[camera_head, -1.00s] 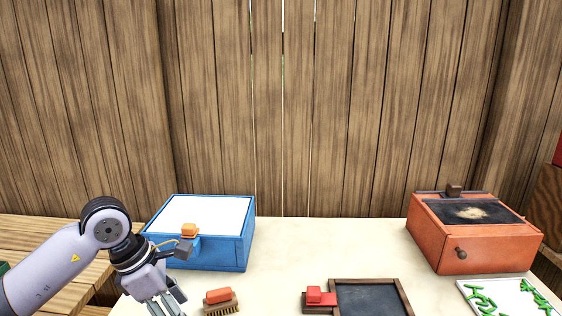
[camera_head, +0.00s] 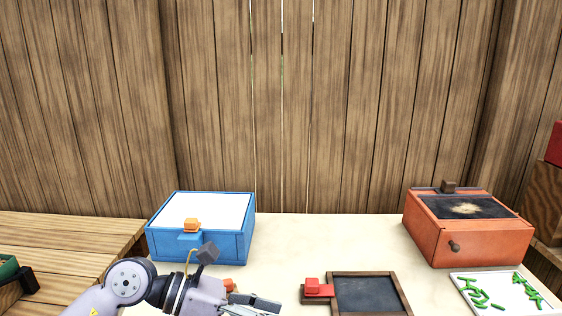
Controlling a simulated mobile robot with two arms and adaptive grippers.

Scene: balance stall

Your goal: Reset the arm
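My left arm comes in low at the left. Its gripper (camera_head: 258,304) points right near the bottom edge, in front of the blue box (camera_head: 205,248). The fingers are partly cut off by the frame, so I cannot tell whether they are open or shut. I see nothing clearly held in them. An orange-backed brush (camera_head: 228,285) is mostly hidden behind this gripper. My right gripper is not in view.
The blue box has a white top and an orange block (camera_head: 191,225) at its front. A red block (camera_head: 312,285) sits beside a framed slate (camera_head: 365,294). At right are an orange box (camera_head: 470,247) and a white tray (camera_head: 459,281) with green pieces. The table's middle is clear.

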